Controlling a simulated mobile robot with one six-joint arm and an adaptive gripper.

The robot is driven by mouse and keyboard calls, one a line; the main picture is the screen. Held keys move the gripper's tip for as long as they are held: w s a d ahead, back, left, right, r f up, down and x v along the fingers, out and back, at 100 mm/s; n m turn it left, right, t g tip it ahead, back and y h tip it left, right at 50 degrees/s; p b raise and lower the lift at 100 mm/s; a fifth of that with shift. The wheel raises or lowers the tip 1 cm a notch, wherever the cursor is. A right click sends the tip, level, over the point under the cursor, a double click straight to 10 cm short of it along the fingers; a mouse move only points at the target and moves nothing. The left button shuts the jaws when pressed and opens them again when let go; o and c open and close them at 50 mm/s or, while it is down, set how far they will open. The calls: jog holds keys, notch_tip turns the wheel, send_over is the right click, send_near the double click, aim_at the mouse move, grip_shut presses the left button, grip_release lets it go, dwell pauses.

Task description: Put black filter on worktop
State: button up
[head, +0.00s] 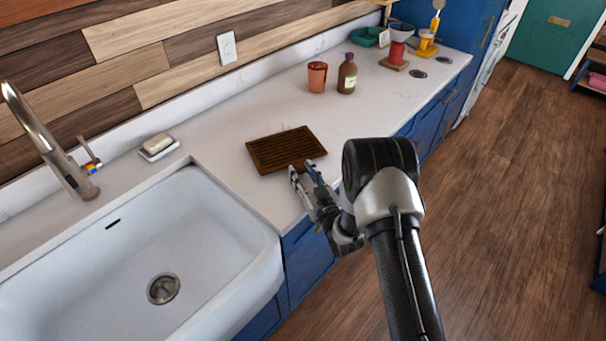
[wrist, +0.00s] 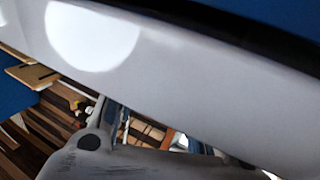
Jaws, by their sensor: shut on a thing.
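A flat, dark brown slatted panel (head: 285,149), the only filter-like thing I see, lies flat at the worktop's front, right of the sink. It looks more brown than black. The white worktop (head: 225,125) runs along the wall. My gripper (head: 301,170) is at the panel's near edge, with its fingertips against or just over that edge. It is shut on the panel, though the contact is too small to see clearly. In the wrist view, part of my gripper (wrist: 95,140) shows below a large pale band that hides much of the view.
A white sink (head: 215,225) and tap (head: 45,140) are on the left, with a soap dish (head: 159,149) behind. Worktop right of the panel is clear.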

jog(key=shift+s+f+b, duration=0.2)
jog(key=shift+f+b, duration=0.4)
jog(key=shift+f, duration=0.05)
jog(key=o, duration=1.1)
jog(key=shift+s+f, duration=0.1)
jog(key=shift+f, duration=0.1)
jog(key=shift+o, duration=0.2)
jog(key=shift+r+p, duration=0.6)
jog(key=shift+p, duration=0.25)
jog(key=p+v, duration=0.1)
jog(key=v, duration=1)
jog(key=shift+s+d+r, duration=0.2)
jog(key=shift+r, duration=0.05)
